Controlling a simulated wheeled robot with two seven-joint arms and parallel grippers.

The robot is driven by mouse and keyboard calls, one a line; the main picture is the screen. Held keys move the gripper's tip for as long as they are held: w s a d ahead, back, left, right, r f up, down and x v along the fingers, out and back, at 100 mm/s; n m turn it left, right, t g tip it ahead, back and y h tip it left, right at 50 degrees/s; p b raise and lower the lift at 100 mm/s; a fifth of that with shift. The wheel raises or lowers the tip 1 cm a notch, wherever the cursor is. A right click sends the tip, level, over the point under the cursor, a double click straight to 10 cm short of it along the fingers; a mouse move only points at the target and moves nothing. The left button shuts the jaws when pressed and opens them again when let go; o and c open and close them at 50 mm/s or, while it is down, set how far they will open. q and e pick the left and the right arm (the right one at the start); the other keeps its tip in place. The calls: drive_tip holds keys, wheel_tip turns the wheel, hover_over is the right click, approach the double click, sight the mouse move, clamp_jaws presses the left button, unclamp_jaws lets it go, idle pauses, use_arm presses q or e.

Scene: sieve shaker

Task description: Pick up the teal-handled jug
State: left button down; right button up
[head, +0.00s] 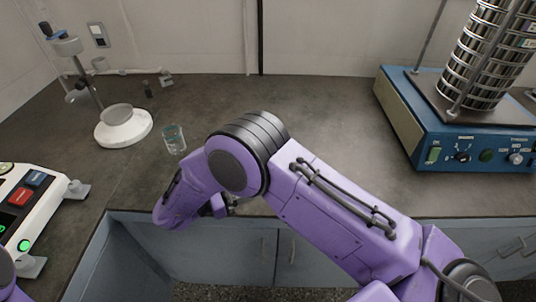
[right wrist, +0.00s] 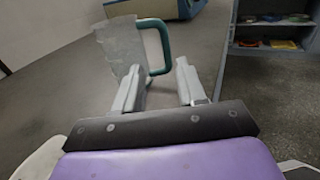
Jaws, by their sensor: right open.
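The jug is clear and greyish with a teal handle. In the head view the jug (head: 174,139) stands on the dark bench, just beyond my right wrist. In the right wrist view the jug body (right wrist: 121,45) is at upper left, and its teal handle (right wrist: 164,45) faces right. My right gripper (right wrist: 160,80) is open, its two pale fingers apart. The handle shows ahead of the gap between them, its lower end close to the left finger's tip in the picture. I cannot tell whether they touch. My left gripper is out of view.
A white round-based stand (head: 124,131) is left of the jug. A white control box (head: 25,205) with coloured buttons sits at the left front. A blue sieve shaker (head: 465,140) with stacked metal sieves stands at right. The bench's middle is clear.

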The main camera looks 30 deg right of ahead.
drive_tip(key=d, duration=0.1)
drive_tip(key=s+d, duration=0.1)
drive_tip(key=d, duration=0.1)
drive_tip(key=s+d+r+p, duration=0.1)
drive_tip(key=shift+d, duration=0.2)
drive_tip(key=d, duration=0.1)
drive_tip(key=d+p, duration=0.2)
drive_tip(key=d, duration=0.1)
drive_tip(key=shift+w+f, duration=0.2)
drive_tip(key=shift+w, duration=0.05)
drive_tip(key=shift+s+d, duration=0.25)
drive_tip(key=shift+d, duration=0.15)
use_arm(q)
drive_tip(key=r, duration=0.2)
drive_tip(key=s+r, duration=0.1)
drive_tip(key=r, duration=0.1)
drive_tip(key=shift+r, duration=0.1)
use_arm(e)
drive_tip(key=shift+a, duration=0.1)
clamp_jaws()
